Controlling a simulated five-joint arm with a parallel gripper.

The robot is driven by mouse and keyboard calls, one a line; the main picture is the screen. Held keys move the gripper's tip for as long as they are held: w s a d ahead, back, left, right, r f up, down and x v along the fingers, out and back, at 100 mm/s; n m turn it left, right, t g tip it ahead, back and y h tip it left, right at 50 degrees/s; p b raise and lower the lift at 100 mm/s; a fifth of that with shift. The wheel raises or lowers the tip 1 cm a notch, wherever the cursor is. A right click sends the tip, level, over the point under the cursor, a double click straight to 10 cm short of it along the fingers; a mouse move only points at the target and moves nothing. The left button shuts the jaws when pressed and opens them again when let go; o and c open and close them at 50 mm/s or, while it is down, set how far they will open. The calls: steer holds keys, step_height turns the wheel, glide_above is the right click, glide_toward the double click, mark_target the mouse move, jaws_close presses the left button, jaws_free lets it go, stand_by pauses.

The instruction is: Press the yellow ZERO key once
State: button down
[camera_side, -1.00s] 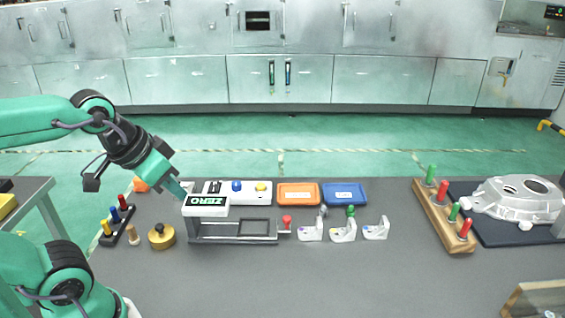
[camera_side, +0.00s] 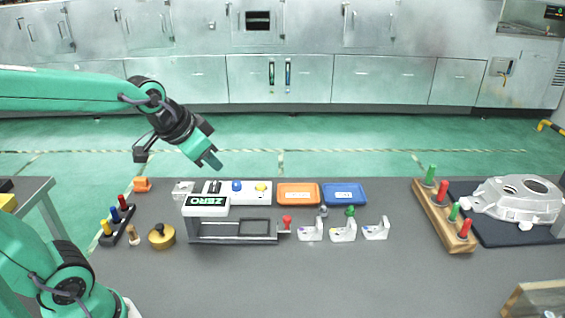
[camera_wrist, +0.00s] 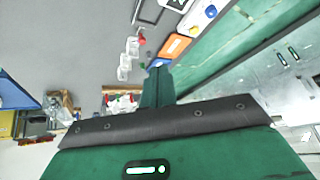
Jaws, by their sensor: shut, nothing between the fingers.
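The yellow key (camera_side: 261,187) is a small round button on the right part of a white key panel (camera_side: 248,197), to the right of a blue key (camera_side: 236,186). My gripper (camera_side: 214,164) is shut and empty, in the air above the panel and left of the yellow key, touching nothing. In the wrist view its fingers (camera_wrist: 157,86) show closed together, and the panel's blue key (camera_wrist: 211,11) shows at the top.
An orange tray (camera_side: 298,194) and a blue tray (camera_side: 344,194) lie right of the panel. A grey frame (camera_side: 236,231) with a red knob (camera_side: 287,219) stands in front. White brackets (camera_side: 343,231) stand to its right, a brass weight (camera_side: 161,236) to its left.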

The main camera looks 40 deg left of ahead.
steer(key=w+a+f+m+t, duration=0.1)
steer(key=w+a+f, duration=0.15)
steer(key=w, duration=0.35)
steer(key=w+a+f+m, duration=0.1)
steer(key=w+a, duration=0.2)
steer(key=w, duration=0.3)
steer(key=m+t+y, duration=0.1)
steer(key=m+y, duration=0.1)
glide_above(258, 186)
step_height(258, 186, down, 7)
steer(key=shift+d+f, duration=0.15)
steer(key=shift+f, duration=0.15)
steer(key=shift+f, duration=4.25)
steer(key=shift+f, duration=0.2)
steer(key=shift+s+f, duration=0.1)
steer(key=shift+f, duration=0.15)
